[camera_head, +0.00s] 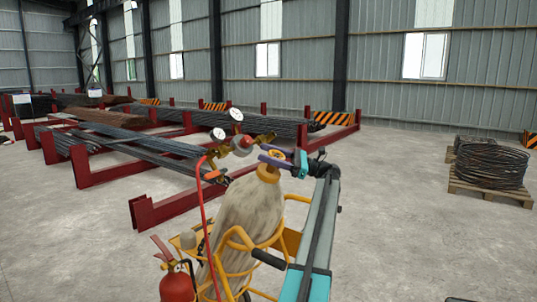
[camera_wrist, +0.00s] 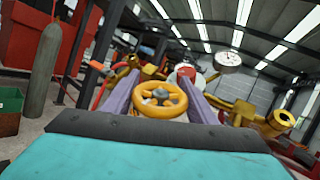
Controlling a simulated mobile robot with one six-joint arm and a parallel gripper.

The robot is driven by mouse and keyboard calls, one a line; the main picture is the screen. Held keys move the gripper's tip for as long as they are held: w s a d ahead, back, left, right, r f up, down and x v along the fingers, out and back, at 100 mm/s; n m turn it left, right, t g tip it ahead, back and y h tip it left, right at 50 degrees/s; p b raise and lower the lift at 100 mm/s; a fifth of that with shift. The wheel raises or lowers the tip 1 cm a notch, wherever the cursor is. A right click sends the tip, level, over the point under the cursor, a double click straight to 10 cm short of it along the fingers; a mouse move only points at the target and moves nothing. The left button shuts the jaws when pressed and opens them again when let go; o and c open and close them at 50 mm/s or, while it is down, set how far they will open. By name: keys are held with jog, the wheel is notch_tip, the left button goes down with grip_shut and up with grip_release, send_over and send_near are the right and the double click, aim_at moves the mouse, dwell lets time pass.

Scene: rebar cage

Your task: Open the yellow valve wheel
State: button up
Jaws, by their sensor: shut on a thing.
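The yellow valve wheel (camera_wrist: 161,99) sits between the two purple fingers of my gripper (camera_wrist: 160,84) in the wrist view, one finger on each side of its rim. My gripper is shut on the wheel. In the head view the wheel (camera_head: 276,154) shows at the top of a tall, worn beige gas cylinder (camera_head: 247,212), and my gripper (camera_head: 275,160) reaches it from the right. The finger partly covers the wheel there. Brass regulator fittings (camera_wrist: 250,116) and a round white gauge (camera_wrist: 228,61) stand close beyond the fingers on the right.
The cylinder stands in a yellow cart (camera_head: 240,241) with a red fire extinguisher (camera_head: 177,284) at its left. A red hose (camera_head: 202,210) hangs from the regulator. Red racks with steel bars (camera_head: 140,150) stand behind. A wire coil (camera_head: 490,165) sits on a pallet at right. Floor between is clear.

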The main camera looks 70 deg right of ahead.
jog(key=o, duration=1.1)
jog(key=shift+c, duration=0.2)
jog(key=shift+s, duration=0.15)
